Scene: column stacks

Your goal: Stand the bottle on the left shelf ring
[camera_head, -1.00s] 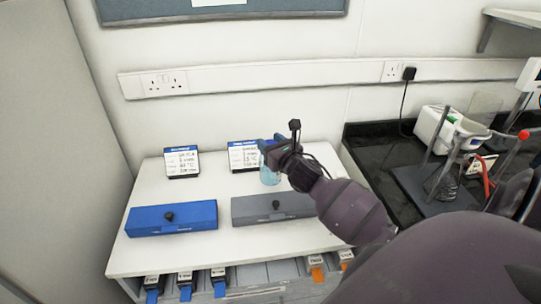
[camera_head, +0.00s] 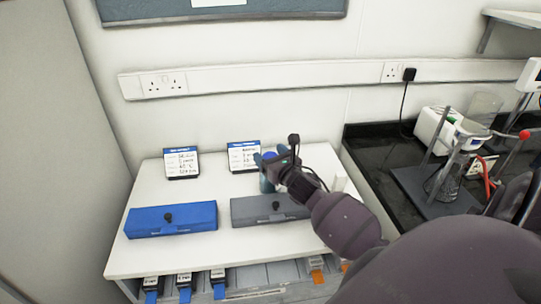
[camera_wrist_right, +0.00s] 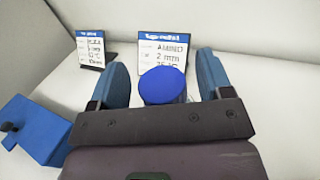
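A bottle with a blue cap (camera_head: 269,157) stands on the white bench behind the grey box. Its body is mostly hidden by my right gripper. In the right wrist view the round blue cap (camera_wrist_right: 163,85) sits between my right gripper's blue fingers (camera_wrist_right: 162,80). Gaps show on both sides of the cap, so the fingers look open around the bottle; contact lower down is hidden. My right gripper (camera_head: 264,163) reaches in from the right in the head view. My left gripper is not in view. I cannot make out a shelf ring.
Two label cards (camera_head: 181,163) (camera_head: 243,156) stand behind. A dark counter (camera_head: 372,160) with glassware and a stand is at right.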

